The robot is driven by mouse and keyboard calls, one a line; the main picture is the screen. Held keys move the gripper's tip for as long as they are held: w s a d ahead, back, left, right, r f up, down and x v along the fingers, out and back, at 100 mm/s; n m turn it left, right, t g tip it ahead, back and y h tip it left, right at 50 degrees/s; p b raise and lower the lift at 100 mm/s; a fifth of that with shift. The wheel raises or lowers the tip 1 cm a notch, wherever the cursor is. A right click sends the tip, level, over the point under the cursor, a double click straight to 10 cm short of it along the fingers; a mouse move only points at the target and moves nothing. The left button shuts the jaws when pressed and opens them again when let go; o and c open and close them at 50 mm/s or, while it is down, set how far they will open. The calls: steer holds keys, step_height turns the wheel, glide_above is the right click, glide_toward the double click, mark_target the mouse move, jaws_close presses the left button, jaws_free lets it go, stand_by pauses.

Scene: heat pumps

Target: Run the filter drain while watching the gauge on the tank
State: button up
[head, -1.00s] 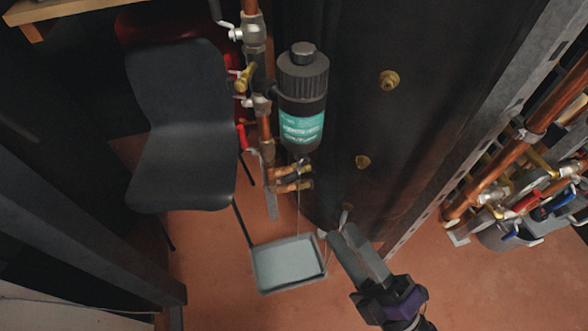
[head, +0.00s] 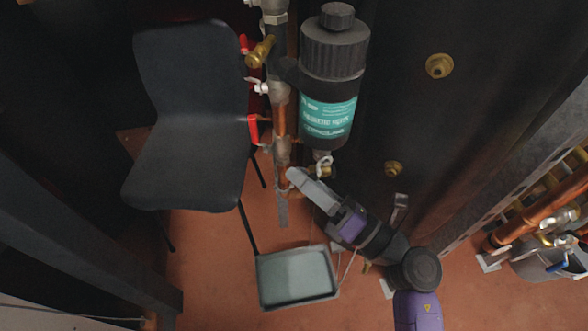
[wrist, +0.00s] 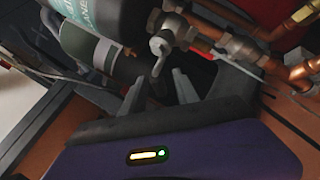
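The filter (head: 333,60) is a black upright cylinder with a ribbed top and a teal label, on a copper pipe in the head view. Its lower body also shows at the upper left of the wrist view (wrist: 88,42). A small metal drain valve with a pale lever (head: 322,166) sits under it. My gripper (head: 300,182) is just below this valve. In the wrist view my gripper (wrist: 160,88) has its two fingers apart, with nothing between them, and a silver valve lever (wrist: 160,46) lies just beyond. A dark tank (head: 420,130) stands right; I see no gauge.
A grey tray (head: 297,276) lies on the floor below the filter. A black chair (head: 190,120) stands to the left. Red-handled valves (head: 253,129) line the pipe beside the filter. More copper pipes (head: 530,225) run at the right.

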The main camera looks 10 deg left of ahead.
steer(key=shift+x, duration=1.35)
jaws_close()
steer(key=shift+r+m+t+b, duration=0.5)
steer(key=shift+m+t, duration=0.25)
steer(key=shift+m, duration=0.3)
steer(key=shift+r+m+t+b, duration=0.4)
steer(key=shift+m+t+b, duration=0.15)
steer(key=shift+m+t, duration=0.35)
steer(key=shift+r+m+t+b, duration=0.45)
steer(key=shift+m+t+b, duration=0.15)
steer(key=shift+m, duration=0.55)
jaws_free()
steer(key=shift+y, duration=0.4)
